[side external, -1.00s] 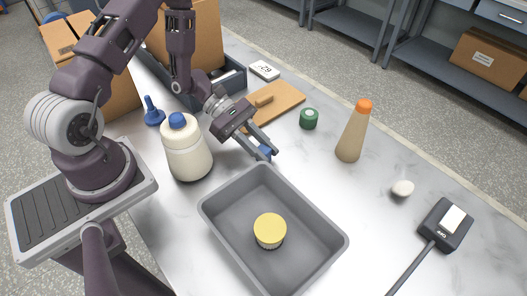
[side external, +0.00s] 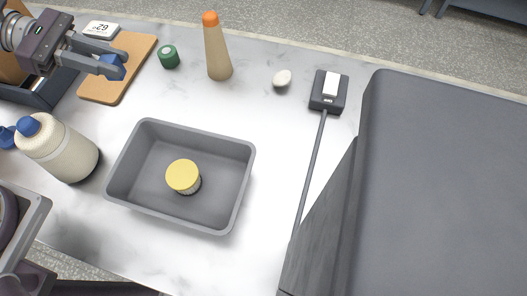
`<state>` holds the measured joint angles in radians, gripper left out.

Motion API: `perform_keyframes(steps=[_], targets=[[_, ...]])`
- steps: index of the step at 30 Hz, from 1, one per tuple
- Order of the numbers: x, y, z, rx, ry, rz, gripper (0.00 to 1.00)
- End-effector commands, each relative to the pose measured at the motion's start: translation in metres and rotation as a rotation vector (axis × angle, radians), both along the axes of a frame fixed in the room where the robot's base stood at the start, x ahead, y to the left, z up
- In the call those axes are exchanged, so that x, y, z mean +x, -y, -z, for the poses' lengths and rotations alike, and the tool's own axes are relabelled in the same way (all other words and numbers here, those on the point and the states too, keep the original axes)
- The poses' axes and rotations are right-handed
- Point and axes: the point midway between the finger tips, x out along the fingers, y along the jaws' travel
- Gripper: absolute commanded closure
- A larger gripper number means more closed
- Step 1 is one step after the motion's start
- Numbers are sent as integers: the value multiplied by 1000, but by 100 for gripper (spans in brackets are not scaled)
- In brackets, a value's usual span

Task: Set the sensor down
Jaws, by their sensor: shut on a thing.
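My gripper (side external: 122,63) is at the upper left, its two fingers shut on a small blue block (side external: 110,69), which may be the sensor. The block overlaps the wooden board (side external: 97,92) in the picture; I cannot tell whether it touches the board or is held above it. The fingers hide part of the block and of the board.
A grey tray (side external: 237,190) holds a yellow-lidded round container (side external: 183,176). A blue-capped cream bottle (side external: 66,150) stands left of it. Marble around the tray is clear.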

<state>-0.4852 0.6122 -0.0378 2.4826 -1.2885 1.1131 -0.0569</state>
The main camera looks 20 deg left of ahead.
Motion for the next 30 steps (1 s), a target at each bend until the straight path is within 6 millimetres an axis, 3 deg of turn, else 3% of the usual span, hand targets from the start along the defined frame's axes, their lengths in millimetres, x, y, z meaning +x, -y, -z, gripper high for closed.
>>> perform_keyframes(steps=[1,5,11,14,20,24,27,30], targets=[[0,0,-9,4,5,0,100],[19,18,-5,-6,6,75,100],[47,60,-4,-17,16,214,100],[61,95,-3,-24,18,312,100],[68,195,-3,-33,15,554,100],[48,273,-4,-28,8,733,100],[29,314,-5,-22,5,825,100],[11,341,-5,-14,2,892,100]])
